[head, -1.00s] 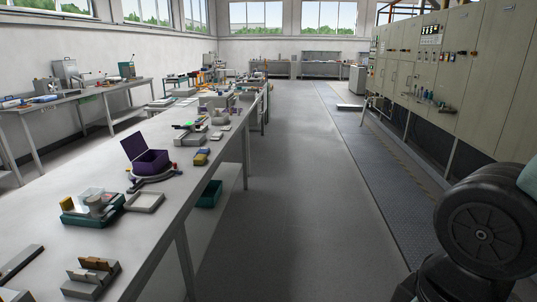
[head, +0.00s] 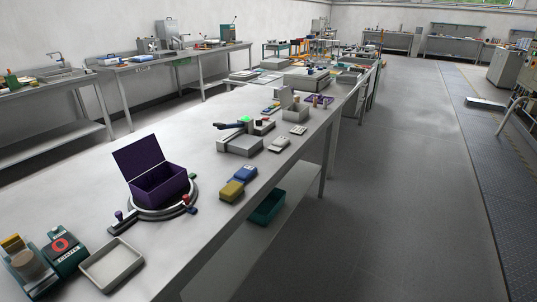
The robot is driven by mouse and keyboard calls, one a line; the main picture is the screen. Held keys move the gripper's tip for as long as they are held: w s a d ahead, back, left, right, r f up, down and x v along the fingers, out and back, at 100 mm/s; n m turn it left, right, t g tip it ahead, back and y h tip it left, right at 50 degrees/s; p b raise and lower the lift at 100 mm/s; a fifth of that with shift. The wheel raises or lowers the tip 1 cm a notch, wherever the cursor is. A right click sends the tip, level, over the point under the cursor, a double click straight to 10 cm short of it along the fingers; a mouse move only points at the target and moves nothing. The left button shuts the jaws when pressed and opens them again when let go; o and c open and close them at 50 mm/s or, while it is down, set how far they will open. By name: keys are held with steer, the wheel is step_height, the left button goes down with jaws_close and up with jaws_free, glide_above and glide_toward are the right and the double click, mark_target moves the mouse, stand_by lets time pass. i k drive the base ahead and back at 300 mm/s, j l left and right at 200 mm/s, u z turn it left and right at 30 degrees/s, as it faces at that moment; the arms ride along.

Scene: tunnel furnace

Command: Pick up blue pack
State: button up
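A small blue pack (head: 244,173) lies on the long grey table (head: 215,98), near its right edge. It is just behind a yellow pack (head: 231,190), and whether the two touch is hard to tell. My gripper is not in view.
An open purple box (head: 160,184) sits on a round base with knobs left of the packs. A grey tray (head: 112,266) lies in front. Grey fixtures (head: 240,146) stand behind. A teal bin (head: 267,208) is below on a shelf. The floor (head: 390,200) right of the table is clear.

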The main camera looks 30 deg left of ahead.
mark_target(245, 173)
steer(key=i+u, duration=0.1)
steer(key=i, duration=0.6)
steer(key=i+l+u, duration=0.1)
steer(key=i, duration=0.6)
steer(key=i+u, duration=0.35)
steer(key=u, duration=0.15)
steer(key=i+l+u, duration=0.25)
steer(key=u, duration=0.2)
steer(key=i+j+u, duration=0.3)
steer(key=i+u, duration=0.3)
steer(key=i, duration=0.2)
